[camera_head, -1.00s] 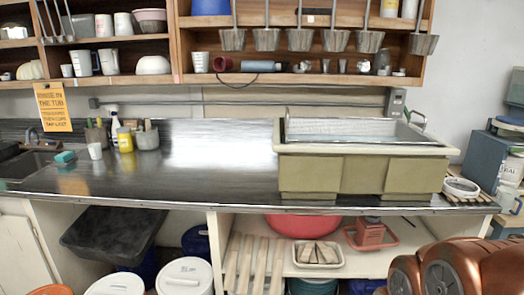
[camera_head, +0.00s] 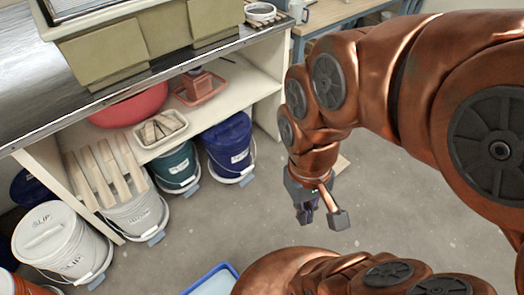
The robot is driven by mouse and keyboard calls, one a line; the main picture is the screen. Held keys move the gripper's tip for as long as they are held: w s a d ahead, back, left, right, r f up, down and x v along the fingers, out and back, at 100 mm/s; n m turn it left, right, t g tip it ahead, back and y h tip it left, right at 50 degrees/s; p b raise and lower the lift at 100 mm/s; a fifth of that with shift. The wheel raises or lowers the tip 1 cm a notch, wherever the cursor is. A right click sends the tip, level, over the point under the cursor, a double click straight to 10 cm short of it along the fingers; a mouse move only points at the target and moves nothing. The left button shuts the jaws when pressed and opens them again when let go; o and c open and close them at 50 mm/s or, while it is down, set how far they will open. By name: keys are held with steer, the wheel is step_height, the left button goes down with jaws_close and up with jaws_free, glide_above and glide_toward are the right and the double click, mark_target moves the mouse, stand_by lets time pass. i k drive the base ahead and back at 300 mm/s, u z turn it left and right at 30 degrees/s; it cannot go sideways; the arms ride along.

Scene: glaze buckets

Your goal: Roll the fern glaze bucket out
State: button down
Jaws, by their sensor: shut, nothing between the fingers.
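A dark green-teal bucket (camera_head: 177,168), which looks like the fern one, stands on the floor under the shelf in the head view. Its pale label is too small to read, and a grey tab shows at its foot. A dark blue bucket (camera_head: 230,147) stands close beside it on the right. My gripper (camera_head: 321,217) hangs over the open floor, right of the blue bucket and apart from all the buckets. It is shut and empty.
A white lidded bucket (camera_head: 62,247) stands at the far left. A shelf (camera_head: 225,100) with a white tray (camera_head: 160,129) and red bowl overhangs the buckets. A blue-rimmed tub (camera_head: 213,280) is at the bottom. Grey floor (camera_head: 215,225) before the buckets is clear.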

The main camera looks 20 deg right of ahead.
mark_target(230, 165)
steer(key=z, duration=0.1)
steer(key=k, duration=0.5)
steer(key=z, duration=1.55)
steer(key=i, duration=2.15)
steer(key=u, duration=2.95)
steer(key=i, duration=0.1)
steer(key=u, duration=0.55)
